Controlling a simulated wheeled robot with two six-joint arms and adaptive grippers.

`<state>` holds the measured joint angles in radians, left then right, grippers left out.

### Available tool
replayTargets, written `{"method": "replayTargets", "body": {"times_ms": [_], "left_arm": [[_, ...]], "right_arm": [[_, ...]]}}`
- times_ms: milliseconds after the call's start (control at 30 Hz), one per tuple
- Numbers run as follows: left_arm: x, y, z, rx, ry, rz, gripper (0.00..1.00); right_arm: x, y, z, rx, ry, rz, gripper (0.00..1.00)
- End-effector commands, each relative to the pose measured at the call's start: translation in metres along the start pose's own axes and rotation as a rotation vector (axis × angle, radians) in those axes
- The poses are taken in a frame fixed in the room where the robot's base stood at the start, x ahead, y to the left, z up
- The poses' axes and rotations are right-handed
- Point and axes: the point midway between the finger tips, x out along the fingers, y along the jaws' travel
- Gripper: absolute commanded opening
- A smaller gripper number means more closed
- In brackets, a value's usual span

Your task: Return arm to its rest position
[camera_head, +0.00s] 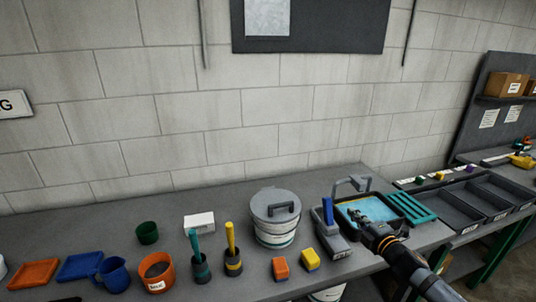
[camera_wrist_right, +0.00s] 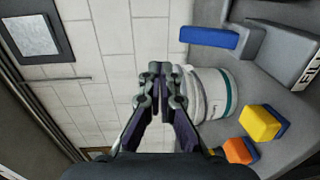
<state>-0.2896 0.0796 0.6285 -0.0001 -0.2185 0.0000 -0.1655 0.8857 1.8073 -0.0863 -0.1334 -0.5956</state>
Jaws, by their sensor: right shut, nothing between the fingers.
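My right gripper (camera_head: 358,215) is shut and empty. In the head view its arm comes in from the lower right, and the fingertips show in front of the blue-filled basin (camera_head: 372,209). In the right wrist view the closed fingers (camera_wrist_right: 160,75) point toward the block wall, with the lidded white bucket (camera_wrist_right: 213,95) behind them to the right. No object is between the fingers. My left gripper is not in either view.
Dark bins (camera_head: 462,210) stand at right.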

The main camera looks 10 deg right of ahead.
Motion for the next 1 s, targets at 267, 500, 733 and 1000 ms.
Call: {"method": "replayTargets", "body": {"times_ms": [267, 500, 733, 1000], "left_arm": [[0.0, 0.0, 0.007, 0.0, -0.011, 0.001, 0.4], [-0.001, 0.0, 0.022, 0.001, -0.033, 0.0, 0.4], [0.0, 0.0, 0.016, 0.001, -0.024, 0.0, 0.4], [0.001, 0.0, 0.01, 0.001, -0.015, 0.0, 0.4]], "right_arm": [[-0.075, -0.118, -0.07, 0.613, -0.335, -0.336, 0.0], [-0.161, -0.169, -0.12, 0.987, -0.629, -0.585, 0.0], [-0.23, -0.184, -0.158, 1.206, -0.847, -0.754, 0.0], [-0.249, -0.234, -0.168, 1.287, -0.978, -0.846, 0.0]]}}
